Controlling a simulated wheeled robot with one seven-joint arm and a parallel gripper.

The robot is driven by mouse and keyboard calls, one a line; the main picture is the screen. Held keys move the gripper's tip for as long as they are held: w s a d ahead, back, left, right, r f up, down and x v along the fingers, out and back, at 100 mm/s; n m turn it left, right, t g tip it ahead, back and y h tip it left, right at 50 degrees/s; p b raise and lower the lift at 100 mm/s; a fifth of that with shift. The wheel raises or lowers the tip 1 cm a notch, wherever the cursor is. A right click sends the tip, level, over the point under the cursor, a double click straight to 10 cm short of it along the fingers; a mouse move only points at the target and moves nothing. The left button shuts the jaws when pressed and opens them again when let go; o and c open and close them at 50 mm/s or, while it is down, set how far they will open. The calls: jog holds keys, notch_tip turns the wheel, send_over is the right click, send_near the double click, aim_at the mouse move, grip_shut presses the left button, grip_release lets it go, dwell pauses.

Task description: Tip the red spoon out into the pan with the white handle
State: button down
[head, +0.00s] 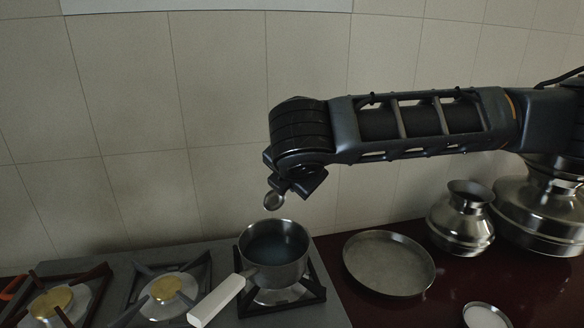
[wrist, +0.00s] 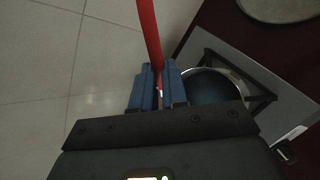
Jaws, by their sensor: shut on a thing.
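My gripper (head: 293,182) is above the pan, and in the wrist view its blue fingers (wrist: 159,85) are shut on the red handle of the spoon (wrist: 149,35). In the head view a small round metal piece (head: 274,200), apparently the spoon's bowl, shows just under the gripper, apart from the pan. Its contents cannot be made out. The pan with the white handle (head: 217,299) stands on the right burner, with its dark inside facing up. In the wrist view the pan (wrist: 222,88) is right of the fingers, partly hidden by my gripper.
A shallow round metal dish (head: 390,262) lies on the dark red counter right of the stove. Metal pots (head: 462,218) stand at the far right. A small bowl with white contents (head: 486,316) is at the front edge. A tiled wall (head: 130,200) rises close behind.

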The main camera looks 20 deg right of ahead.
jog(key=shift+w+d+f+g+y, duration=0.15)
jog(key=shift+w+g, duration=0.15)
jog(key=shift+g, duration=0.15)
jog(key=shift+w+d+f+g+y, duration=0.15)
jog(key=shift+w+g, duration=0.15)
jog(key=shift+g, duration=0.15)
jog(key=shift+w+d+r+g+y, duration=0.3)
jog(key=shift+w+g+y, duration=0.15)
jog(key=shift+w+g, duration=0.6)
jog(key=shift+w+d+r+g+y, duration=0.35)
jog(key=shift+w+g, duration=0.35)
jog(key=shift+g, duration=0.65)
jog(key=shift+w+d+r+g+y, duration=0.25)
jog(key=shift+w+g+y, duration=0.25)
jog(key=shift+w+g, duration=0.55)
jog(key=shift+s, duration=0.15)
notch_tip(320, 180, up, 6)
jog(key=shift+s, duration=0.1)
